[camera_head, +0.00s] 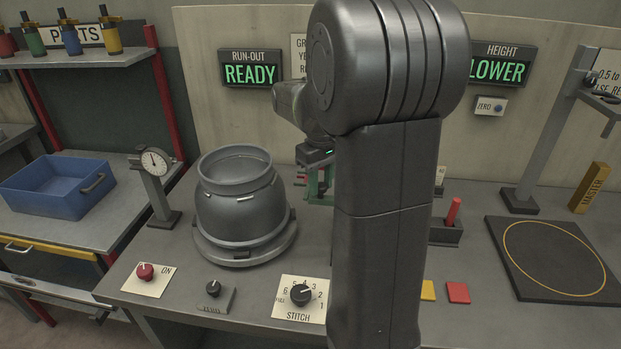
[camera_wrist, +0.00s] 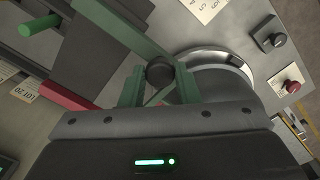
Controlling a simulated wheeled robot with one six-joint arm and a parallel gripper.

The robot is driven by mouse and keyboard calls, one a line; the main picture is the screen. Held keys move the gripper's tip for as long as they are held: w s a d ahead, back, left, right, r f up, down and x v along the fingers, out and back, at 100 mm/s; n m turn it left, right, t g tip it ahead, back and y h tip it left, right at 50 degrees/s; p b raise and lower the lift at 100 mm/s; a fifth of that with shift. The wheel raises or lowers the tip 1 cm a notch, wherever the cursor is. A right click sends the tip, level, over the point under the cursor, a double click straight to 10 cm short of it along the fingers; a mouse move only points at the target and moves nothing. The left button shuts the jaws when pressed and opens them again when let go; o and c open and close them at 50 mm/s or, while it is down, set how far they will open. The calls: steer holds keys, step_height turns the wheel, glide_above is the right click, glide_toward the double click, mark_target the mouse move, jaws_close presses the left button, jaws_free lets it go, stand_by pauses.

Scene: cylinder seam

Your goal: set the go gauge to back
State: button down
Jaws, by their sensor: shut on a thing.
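No label in these views marks a go gauge, and I cannot tell for sure which thing it is. My gripper (camera_head: 316,180) is beyond my arm link, right of the grey cylinder (camera_head: 240,205). In the wrist view my gripper (camera_wrist: 160,76) has its green fingers around a dark round-ended piece (camera_wrist: 160,70). A broad green bar (camera_wrist: 125,30) runs from there to the upper left; whether it joins that piece is unclear. A green peg (camera_wrist: 40,25) is at the upper left. The cylinder (camera_wrist: 215,75) is behind the right finger. My arm hides much of the bench middle.
A red peg (camera_head: 453,211) stands in a dark holder (camera_head: 446,233). A dial gauge (camera_head: 155,165) is left of the cylinder. A stitch knob (camera_head: 300,293) and a red button (camera_head: 146,271) are in front. A dark pad (camera_head: 510,285) lies right. The run-out display (camera_head: 250,70) reads READY.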

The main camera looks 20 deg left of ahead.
steer(key=shift+d, duration=0.1)
steer(key=c, duration=1.4)
jaws_free()
steer(key=o, duration=0.3)
steer(key=shift+w+d, duration=0.1)
steer(key=shift+d, duration=0.1)
steer(key=shift+a, duration=0.1)
step_height(320, 180, up, 14)
steer(key=shift+f, duration=0.15)
